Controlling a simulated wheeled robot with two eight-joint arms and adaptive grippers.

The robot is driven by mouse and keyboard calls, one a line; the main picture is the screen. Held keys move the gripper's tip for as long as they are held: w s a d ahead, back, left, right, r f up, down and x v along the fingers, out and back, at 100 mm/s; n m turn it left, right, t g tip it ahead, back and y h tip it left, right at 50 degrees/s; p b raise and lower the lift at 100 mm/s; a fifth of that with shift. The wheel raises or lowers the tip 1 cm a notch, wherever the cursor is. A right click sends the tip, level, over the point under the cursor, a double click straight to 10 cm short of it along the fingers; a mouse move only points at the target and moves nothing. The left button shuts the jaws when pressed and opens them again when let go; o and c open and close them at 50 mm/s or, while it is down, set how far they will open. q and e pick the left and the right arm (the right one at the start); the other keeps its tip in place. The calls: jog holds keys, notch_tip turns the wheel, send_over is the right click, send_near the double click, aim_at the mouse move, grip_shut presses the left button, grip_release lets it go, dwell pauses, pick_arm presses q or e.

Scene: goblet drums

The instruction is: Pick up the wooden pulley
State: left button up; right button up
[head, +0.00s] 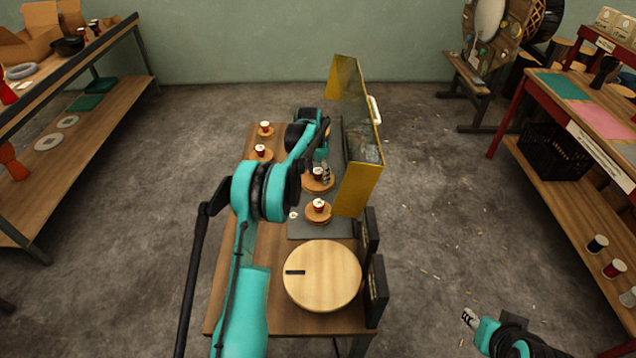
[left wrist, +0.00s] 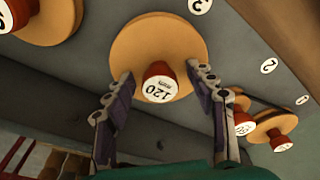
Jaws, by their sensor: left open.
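A round wooden pulley (left wrist: 155,42) with a red hub and a white cap marked 120 mm fills the middle of the left wrist view. My left gripper (left wrist: 160,73) is open, with one finger on each side of the hub, in front of the disc. I cannot tell whether the fingers touch it. In the head view this pulley (head: 318,186) is partly hidden by my left gripper (head: 323,170). Another wooden pulley (head: 318,219) sits nearer, and two smaller ones (head: 265,133) (head: 260,158) stand farther left. My right gripper (head: 469,318) is low at the right, away from the pulleys.
A raised yellow-framed guard (head: 360,194) stands close to the right of the pulleys. A large wooden disc (head: 322,276) lies on the bench's near end. Shelving stands at left, and a red-framed workbench (head: 570,105) at right. Open floor lies on both sides.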

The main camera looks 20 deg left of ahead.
pick_arm(q)
grip_shut()
jog(key=shift+r, duration=0.15)
